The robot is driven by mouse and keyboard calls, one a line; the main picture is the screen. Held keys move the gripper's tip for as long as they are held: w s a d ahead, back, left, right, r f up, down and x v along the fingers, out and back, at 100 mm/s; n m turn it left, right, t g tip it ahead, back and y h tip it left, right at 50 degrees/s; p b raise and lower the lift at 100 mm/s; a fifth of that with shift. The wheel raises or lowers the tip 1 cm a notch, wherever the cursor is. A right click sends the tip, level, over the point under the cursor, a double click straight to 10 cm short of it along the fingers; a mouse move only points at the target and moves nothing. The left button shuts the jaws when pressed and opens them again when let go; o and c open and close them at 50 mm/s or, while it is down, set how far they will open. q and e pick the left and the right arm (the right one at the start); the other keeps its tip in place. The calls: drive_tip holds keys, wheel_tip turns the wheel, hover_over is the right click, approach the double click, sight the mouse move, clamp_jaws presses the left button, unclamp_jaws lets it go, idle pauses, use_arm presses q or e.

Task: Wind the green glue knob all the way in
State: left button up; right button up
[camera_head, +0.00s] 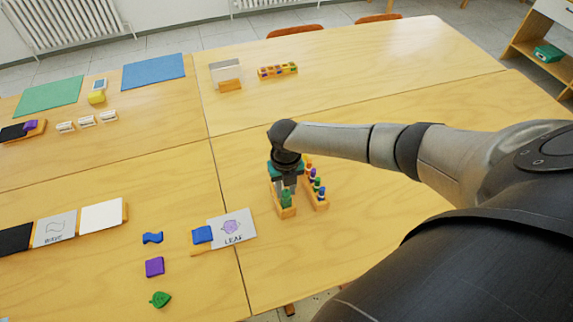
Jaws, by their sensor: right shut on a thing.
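The green glue knob (286,198) shows just below my right gripper, at a wooden holder (287,212) near the front middle of the tables. My right gripper (286,184) points down over this holder and is shut on the green piece. The gripper and wrist hide the upper part of the piece, so how far the knob is wound cannot be told. My left gripper is not in view.
A wooden rack (322,203) of several coloured sticks stands close to the right of the holder. A box of coloured pieces (277,70) stands farther back. The right tabletop is mostly clear.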

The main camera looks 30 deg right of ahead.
drive_tip(key=n+b, duration=0.1)
drive_tip(key=n, duration=0.3)
drive_tip(key=shift+n, duration=0.4)
drive_tip(key=o, duration=1.4)
drive_tip(key=shift+o, duration=0.2)
